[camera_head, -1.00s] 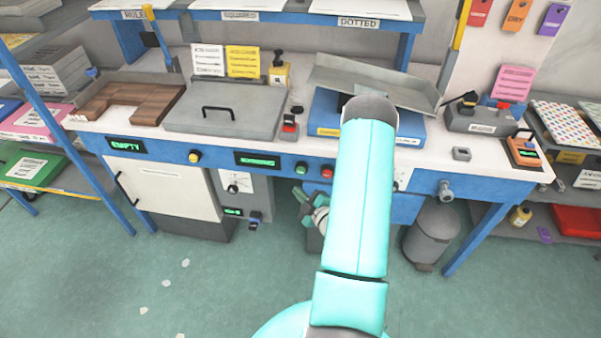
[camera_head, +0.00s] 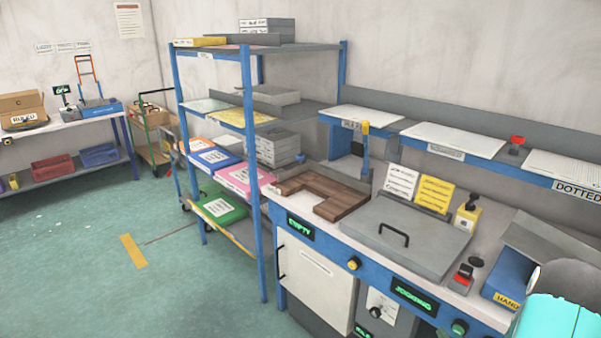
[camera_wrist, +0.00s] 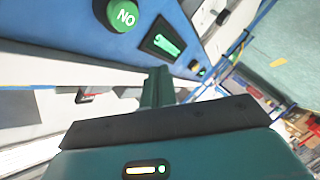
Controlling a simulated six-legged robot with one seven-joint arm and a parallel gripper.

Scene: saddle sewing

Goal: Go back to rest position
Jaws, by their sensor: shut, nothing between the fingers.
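My gripper (camera_wrist: 160,78) shows in the wrist view, its teal fingers together and empty. It points toward the blue front panel of the workbench (camera_wrist: 75,30), with a gap I cannot judge. A green button (camera_wrist: 123,14) with white lettering and a small green display (camera_wrist: 163,43) are on that panel beyond the fingers. In the head view only a teal part of my arm shows at the lower right corner; the gripper itself is out of that view.
The workbench (camera_head: 372,262) with a grey lidded box (camera_head: 410,238) and brown blocks (camera_head: 325,190) fills the right. A blue-posted shelf rack (camera_head: 247,150) stands left of it. A far table (camera_head: 60,131) and cart (camera_head: 150,140) are behind. The green floor (camera_head: 90,260) at left is open.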

